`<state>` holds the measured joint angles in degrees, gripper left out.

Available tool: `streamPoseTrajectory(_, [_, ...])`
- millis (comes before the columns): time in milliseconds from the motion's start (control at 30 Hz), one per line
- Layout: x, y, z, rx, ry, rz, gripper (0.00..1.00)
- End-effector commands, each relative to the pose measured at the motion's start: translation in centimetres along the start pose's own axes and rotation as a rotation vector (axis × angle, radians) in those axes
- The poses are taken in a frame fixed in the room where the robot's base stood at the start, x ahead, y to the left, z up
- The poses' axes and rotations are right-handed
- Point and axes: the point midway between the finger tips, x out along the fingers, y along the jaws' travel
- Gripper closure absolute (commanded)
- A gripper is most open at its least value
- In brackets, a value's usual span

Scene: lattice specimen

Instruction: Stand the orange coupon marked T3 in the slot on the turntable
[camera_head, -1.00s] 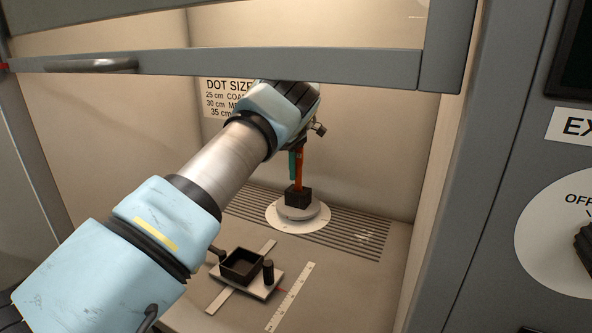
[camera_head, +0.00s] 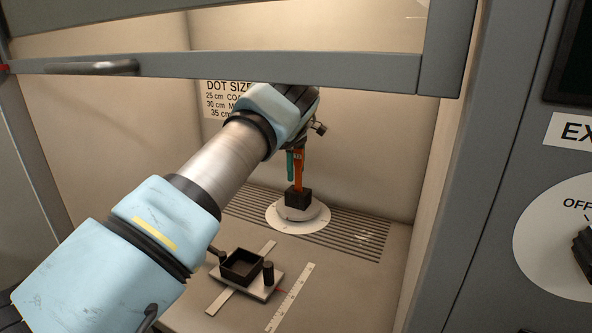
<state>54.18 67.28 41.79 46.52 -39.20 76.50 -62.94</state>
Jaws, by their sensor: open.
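The orange coupon (camera_head: 299,174) stands upright with its lower end in the black slotted block (camera_head: 298,198) on the round, pale turntable (camera_head: 312,214). Its T3 mark is too small to read. My gripper (camera_head: 296,158) is at the coupon's upper part, pointing down, with its jaws open. A teal finger shows just left of the coupon; the other finger is hard to make out. I cannot tell whether a finger touches the coupon.
A black open tray (camera_head: 241,266) on a pale plate with dark knobs sits at the front. A ruler strip (camera_head: 290,297) lies to its right. The raised sash (camera_head: 250,63) crosses above my arm. The cabinet's side wall (camera_head: 428,170) stands at the right.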

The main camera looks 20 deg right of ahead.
Motion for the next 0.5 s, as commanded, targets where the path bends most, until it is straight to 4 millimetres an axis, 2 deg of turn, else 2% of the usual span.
streamPoseTrajectory(500, [-3.6,0.0,0.0,0.001,0.0,0.002,0.2])
